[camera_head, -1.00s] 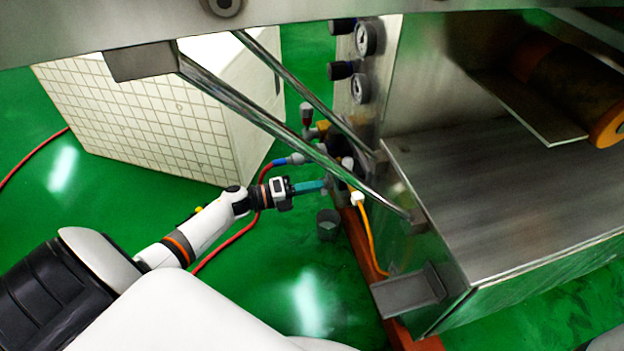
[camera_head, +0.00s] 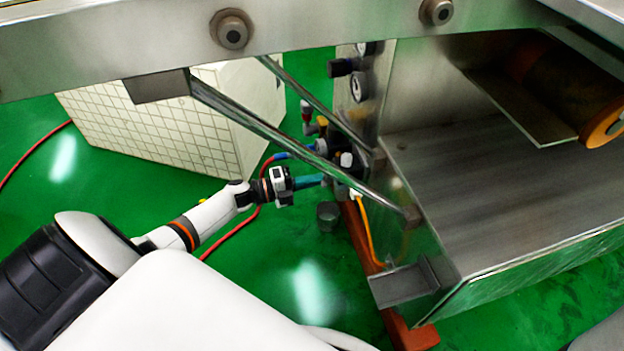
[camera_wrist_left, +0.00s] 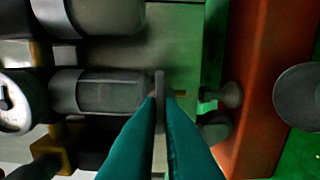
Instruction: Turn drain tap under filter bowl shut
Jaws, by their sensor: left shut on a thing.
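My left gripper (camera_head: 318,180), with teal fingers, reaches to the fittings on the side of the machine. In the left wrist view its fingertips (camera_wrist_left: 161,93) are closed together on the small grey drain tap (camera_wrist_left: 159,82) at the end of the filter bowl. The filter bowl (camera_wrist_left: 105,92) is a grey translucent cylinder lying sideways in that view. The fingers hide part of the tap, and I cannot tell how far it is turned. My right gripper is not in view.
A second grey bowl (camera_wrist_left: 100,15) and a round gauge (camera_wrist_left: 15,103) are close by. An orange-red beam (camera_wrist_left: 262,60) and a dark cup (camera_head: 328,214) are near the fingers. Steel struts (camera_head: 285,135) slant above the arm. A red hose (camera_head: 232,237) runs behind it.

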